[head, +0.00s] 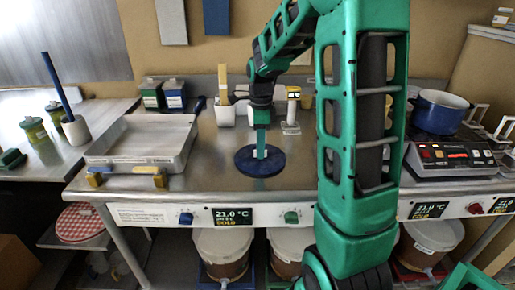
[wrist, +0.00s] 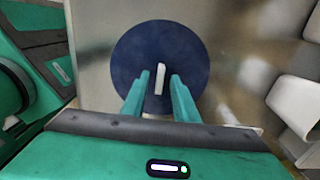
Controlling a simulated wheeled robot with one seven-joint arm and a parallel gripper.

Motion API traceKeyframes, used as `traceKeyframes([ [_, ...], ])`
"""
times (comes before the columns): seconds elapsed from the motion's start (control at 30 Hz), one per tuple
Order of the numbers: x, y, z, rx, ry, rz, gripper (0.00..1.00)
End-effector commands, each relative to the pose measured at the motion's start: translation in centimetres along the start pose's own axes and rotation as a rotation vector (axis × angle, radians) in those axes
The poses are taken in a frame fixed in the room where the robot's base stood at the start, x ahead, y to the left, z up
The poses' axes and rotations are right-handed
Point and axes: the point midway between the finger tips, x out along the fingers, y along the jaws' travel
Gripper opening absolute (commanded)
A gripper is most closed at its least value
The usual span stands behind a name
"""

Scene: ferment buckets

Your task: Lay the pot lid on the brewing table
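The pot lid (head: 248,168) is a dark blue disc with a small white upright handle, lying flat on the steel brewing table (head: 215,183) near its middle. In the wrist view the lid (wrist: 133,55) shows almost whole, its near edge partly hidden by my fingers. My gripper (head: 261,152) points down over the lid. In the wrist view my gripper (wrist: 160,80) is open, with one finger on each side of the white handle (wrist: 160,72) and a visible gap on both sides. The blue pot (head: 437,113) stands on the hotplate at the right.
A shallow metal tray (head: 140,150) stands left of the lid. White holders (head: 225,114) and small boxes (head: 173,97) stand along the back. The hotplate (head: 455,155) is at the right, partly behind my arm. Bare table surrounds the lid. Buckets (head: 222,250) stand below.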

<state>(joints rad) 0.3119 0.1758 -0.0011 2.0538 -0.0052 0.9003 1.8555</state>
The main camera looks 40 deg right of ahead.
Motion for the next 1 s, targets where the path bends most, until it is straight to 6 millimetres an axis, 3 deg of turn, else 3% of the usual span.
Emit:
traceKeyframes([
  [0.6, -10.3, -0.1, 0.0, 0.000, -0.001, -0.002, 0.27],
  [0.87, -11.9, 0.5, -0.3, -0.028, 0.001, -0.001, 0.27],
  [1.0, -11.9, 2.9, -1.9, -0.174, 0.008, -0.003, 0.27],
])
